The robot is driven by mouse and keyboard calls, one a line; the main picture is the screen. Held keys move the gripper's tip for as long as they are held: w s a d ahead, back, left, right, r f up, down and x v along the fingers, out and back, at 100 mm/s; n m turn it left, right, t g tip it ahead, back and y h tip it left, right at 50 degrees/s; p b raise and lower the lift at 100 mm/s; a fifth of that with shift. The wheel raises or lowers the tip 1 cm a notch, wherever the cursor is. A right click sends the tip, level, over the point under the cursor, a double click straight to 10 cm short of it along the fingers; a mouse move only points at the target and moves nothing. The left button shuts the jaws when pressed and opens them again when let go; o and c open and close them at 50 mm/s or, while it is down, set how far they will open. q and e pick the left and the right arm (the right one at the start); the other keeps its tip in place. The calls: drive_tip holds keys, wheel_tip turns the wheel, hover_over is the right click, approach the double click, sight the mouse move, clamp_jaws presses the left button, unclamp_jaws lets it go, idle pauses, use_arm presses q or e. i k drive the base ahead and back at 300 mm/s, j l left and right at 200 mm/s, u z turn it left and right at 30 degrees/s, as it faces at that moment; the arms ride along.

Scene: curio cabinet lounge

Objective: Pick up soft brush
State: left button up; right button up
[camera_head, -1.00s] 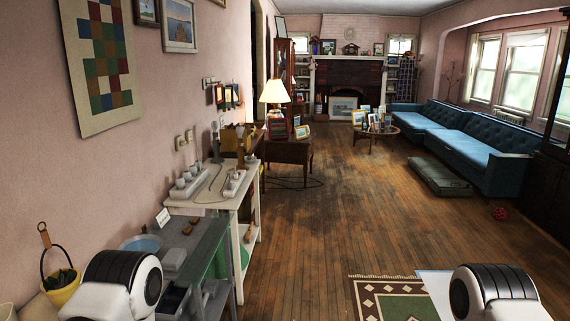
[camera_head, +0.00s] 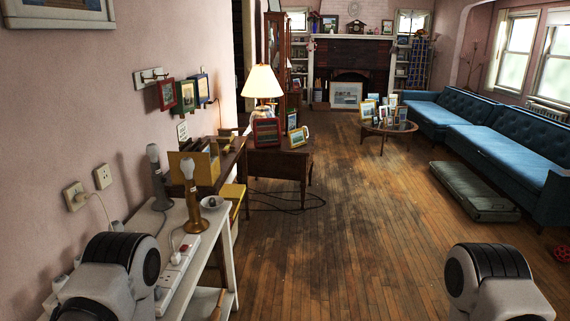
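I cannot make out a soft brush in this view. Two white and black arm parts of mine show at the bottom left and bottom right, but neither gripper is in the picture. A white table (camera_head: 226,262) stands close on the left, partly hidden by my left arm.
Beyond the white table, a wooden desk (camera_head: 285,166) holds a lit lamp (camera_head: 263,84) and picture frames. A round table with frames (camera_head: 389,129) stands farther back. A blue sofa (camera_head: 500,135) and a grey-green flat case (camera_head: 474,191) lie right. The wooden floor (camera_head: 345,235) between is clear.

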sight(222, 132)
drive_tip(key=i, duration=3.5)
